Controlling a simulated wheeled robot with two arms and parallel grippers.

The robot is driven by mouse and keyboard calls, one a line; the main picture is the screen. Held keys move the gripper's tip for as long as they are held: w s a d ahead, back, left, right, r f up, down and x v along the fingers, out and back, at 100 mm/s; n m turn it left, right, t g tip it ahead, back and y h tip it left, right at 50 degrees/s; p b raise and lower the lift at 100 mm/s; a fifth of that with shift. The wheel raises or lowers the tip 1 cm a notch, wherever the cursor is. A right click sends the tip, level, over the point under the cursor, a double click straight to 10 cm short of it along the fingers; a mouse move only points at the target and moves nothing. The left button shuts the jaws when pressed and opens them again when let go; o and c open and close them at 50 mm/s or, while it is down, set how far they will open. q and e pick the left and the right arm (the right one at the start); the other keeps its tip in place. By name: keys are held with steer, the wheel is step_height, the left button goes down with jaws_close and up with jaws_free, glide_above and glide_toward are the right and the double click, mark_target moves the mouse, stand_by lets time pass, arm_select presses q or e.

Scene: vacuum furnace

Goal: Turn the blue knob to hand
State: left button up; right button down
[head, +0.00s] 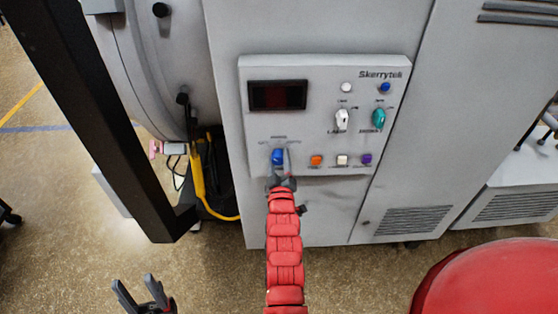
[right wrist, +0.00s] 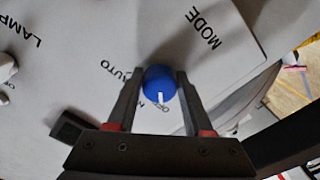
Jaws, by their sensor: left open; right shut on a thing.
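The blue knob (head: 278,157) sits under the MODE label at the lower left of the white control panel (head: 330,70). My right gripper (head: 279,174) reaches it from below, and in the right wrist view its two fingers (right wrist: 160,85) are shut on the sides of the knob (right wrist: 158,82). The knob's white mark points down in that view, towards small letters that look like OFF. AUTO is readable to the left of the knob; another label beside it is partly hidden by a finger. My left gripper (head: 145,298) is open and empty, low in the head view.
The panel also has a dark display (head: 278,95), a white LAMP switch (head: 342,119), a teal knob (head: 378,118) and several small buttons. A yellow hose (head: 198,180) hangs left of the cabinet. A red round surface (head: 495,285) fills the lower right.

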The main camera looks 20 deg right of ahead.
steer(key=shift+f+m+b, duration=0.15)
steer(key=shift+m+b, duration=0.25)
steer(key=shift+b, duration=0.35)
steer(key=m+b, duration=0.3)
steer(key=b, duration=0.1)
steer(key=shift+a+f+m+b, duration=0.1)
steer(key=shift+f+m+b, duration=0.05)
steer(key=shift+m+b, duration=1.1)
steer(key=shift+m, duration=0.35)
steer(key=shift+r+m+b, duration=0.25)
steer(key=shift+m+b, duration=0.35)
steer(key=shift+m, duration=0.7)
steer(key=shift+c, duration=1.5)
jaws_free()
